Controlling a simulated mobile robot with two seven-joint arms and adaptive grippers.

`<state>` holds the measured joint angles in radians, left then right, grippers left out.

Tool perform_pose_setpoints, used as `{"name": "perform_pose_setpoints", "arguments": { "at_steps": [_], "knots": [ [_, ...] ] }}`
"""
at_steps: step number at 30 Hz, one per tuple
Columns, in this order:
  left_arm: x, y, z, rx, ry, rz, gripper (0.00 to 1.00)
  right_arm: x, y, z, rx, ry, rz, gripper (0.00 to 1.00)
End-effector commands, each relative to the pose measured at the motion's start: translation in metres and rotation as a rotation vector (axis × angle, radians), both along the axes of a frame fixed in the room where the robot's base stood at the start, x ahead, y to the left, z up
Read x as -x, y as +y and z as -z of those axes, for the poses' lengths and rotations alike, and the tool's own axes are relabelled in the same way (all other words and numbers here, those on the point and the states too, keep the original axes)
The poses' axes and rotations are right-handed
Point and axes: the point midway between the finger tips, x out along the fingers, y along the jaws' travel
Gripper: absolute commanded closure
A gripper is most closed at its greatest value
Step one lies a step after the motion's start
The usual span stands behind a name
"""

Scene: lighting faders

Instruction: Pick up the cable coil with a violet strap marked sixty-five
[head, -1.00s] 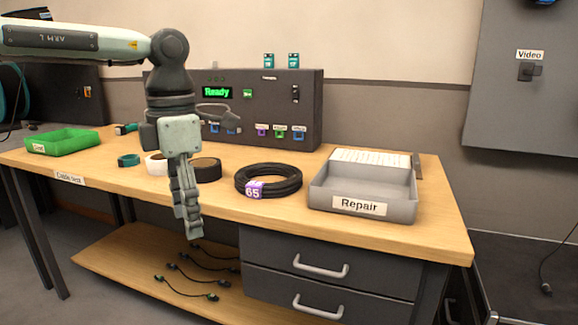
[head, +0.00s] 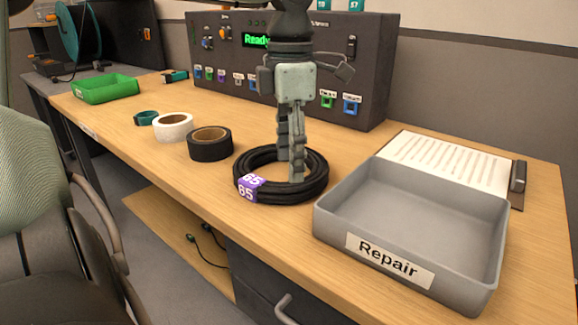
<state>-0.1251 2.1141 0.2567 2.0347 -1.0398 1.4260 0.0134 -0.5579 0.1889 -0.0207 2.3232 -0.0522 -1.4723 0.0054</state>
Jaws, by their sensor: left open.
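The cable coil (head: 312,186) is a ring of black cable lying flat on the wooden workbench. Its violet strap (head: 248,187), marked 65, faces front left. I cannot tell whether the fingers touch the cable. The coil still rests on the bench. My right gripper is not in view.
A grey Repair tray (head: 475,279) stands close right of the coil, with a clipboard (head: 450,160) behind it. Black (head: 212,153), white (head: 190,136) and teal (head: 146,118) tape rolls lie to the left. A control panel (head: 372,75) stands behind. A green tray (head: 105,97) is far left.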

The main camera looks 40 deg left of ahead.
Motion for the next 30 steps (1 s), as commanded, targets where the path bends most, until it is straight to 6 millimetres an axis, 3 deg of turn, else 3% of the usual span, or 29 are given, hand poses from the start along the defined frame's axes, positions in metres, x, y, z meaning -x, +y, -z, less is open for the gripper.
{"name": "perform_pose_setpoints", "arguments": {
  "at_steps": [12,20,30],
  "knots": [
    [-0.001,-0.003,0.055,0.001,0.002,0.001,0.47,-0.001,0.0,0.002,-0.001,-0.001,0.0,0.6],
    [-0.001,-0.002,0.058,0.0,0.0,0.001,0.47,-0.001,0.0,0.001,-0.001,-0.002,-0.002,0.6],
    [-0.001,-0.002,0.058,0.0,-0.001,0.0,0.86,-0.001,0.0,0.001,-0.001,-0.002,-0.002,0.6]
  ]
}}
